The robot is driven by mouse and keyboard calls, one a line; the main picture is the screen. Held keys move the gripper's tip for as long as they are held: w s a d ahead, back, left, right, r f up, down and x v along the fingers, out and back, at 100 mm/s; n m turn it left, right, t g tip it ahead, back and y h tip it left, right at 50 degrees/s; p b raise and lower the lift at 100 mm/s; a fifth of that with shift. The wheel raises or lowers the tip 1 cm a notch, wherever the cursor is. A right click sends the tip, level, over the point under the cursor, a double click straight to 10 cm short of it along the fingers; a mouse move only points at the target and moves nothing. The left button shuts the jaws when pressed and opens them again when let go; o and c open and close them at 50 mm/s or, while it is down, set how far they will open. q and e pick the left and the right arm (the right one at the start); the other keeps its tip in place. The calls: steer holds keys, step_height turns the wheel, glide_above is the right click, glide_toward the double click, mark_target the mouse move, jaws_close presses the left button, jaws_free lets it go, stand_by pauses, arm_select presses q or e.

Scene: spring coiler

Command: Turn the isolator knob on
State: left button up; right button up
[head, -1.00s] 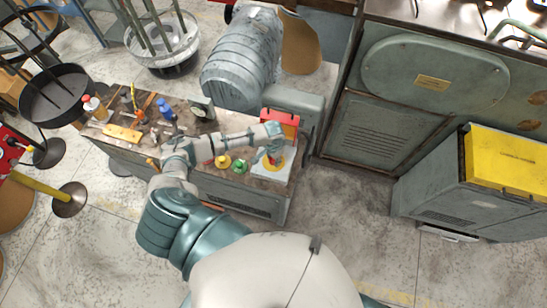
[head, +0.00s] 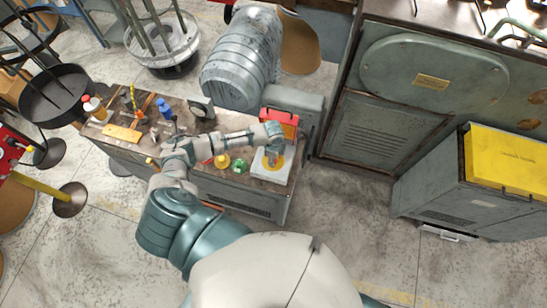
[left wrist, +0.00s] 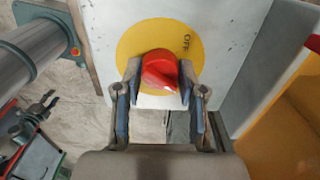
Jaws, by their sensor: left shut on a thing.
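The red isolator knob (left wrist: 158,70) sits on a round yellow plate (left wrist: 133,42) in the left wrist view. The word OFF is printed on the plate, up and right of the knob. The plate is on a pale grey box (head: 264,177) at the right end of the workbench. My left gripper (left wrist: 160,82) is shut on the knob, with one finger on each side of it. In the head view my left gripper (head: 272,156) reaches over the box from the left and hides the knob. My right gripper is not in view.
Yellow (head: 221,161) and green (head: 240,166) buttons sit on the bench beside the box. A red part (head: 280,118) stands behind the box. A grey cabinet with a yellow panel (head: 503,163) stands right, with clear floor between.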

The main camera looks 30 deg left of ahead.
arm_select(q)
steer(key=m, duration=0.4)
steer(key=shift+a, duration=0.1)
steer(key=shift+m, duration=0.3)
stand_by(0.4)
steer(key=o, duration=1.2)
steer(key=shift+c, duration=0.2)
